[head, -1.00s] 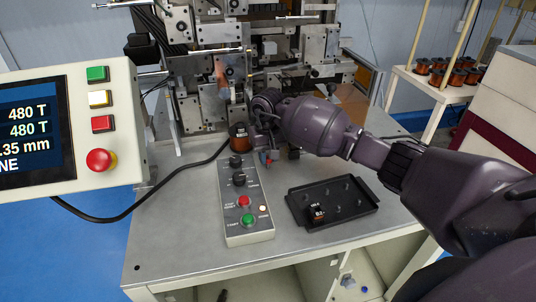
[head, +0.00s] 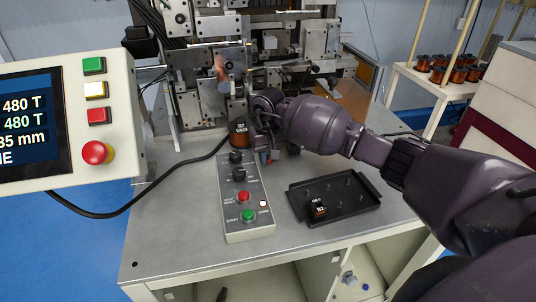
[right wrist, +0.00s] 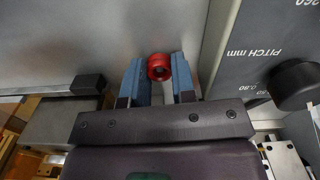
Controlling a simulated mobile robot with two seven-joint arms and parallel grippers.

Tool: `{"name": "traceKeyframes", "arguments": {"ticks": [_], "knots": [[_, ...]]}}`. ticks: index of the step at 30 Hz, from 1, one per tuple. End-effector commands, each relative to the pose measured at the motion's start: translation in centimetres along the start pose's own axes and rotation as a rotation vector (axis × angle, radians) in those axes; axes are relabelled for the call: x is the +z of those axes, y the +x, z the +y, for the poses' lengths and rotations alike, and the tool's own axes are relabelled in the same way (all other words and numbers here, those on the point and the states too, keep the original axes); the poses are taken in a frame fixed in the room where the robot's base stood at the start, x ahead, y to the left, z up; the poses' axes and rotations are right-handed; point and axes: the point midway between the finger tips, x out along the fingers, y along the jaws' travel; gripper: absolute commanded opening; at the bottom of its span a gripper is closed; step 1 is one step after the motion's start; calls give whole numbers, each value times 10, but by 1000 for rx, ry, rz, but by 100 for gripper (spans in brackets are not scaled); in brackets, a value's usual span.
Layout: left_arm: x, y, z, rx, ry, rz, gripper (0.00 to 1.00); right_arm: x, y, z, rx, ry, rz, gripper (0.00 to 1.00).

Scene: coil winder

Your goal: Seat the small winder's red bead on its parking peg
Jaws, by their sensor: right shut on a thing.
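My right gripper (right wrist: 160,82) is shut on the red bead (right wrist: 159,67), which sits between its two blue fingertips in the right wrist view. In the head view the right gripper (head: 267,156) points down just right of the grey control box, and only a little red shows at its tips. The bead is above the grey bench top, but its height is hard to judge. The winder (head: 207,104) stands at the back of the bench. I cannot make out the parking peg; the gripper and arm may hide it. My left gripper is not in view.
The control box (head: 246,201) with knobs and buttons lies close left of the gripper. A black tray (head: 352,210) with pegs and a small labelled coil (head: 318,209) lies to the right. The front bench top is clear.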

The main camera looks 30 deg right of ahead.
Motion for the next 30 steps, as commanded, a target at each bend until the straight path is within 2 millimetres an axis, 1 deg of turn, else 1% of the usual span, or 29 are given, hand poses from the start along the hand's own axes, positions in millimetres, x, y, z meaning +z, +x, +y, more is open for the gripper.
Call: {"name": "traceKeyframes", "arguments": {"ticks": [5,6,11,12,18,22,26,30], "knots": [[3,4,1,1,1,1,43,0,6,0,1,0,0,3],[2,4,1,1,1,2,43,0,5,0,1,0,0,28],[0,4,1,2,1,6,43,0,4,0,0,0,0,52],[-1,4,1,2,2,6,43,0,4,0,0,0,0,54],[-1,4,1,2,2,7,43,0,4,0,0,-1,0,54],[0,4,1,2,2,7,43,-1,-3,0,1,-1,2,54],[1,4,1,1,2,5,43,-1,-21,0,1,-1,5,54],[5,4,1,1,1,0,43,-1,-47,1,2,-1,5,54]]}}
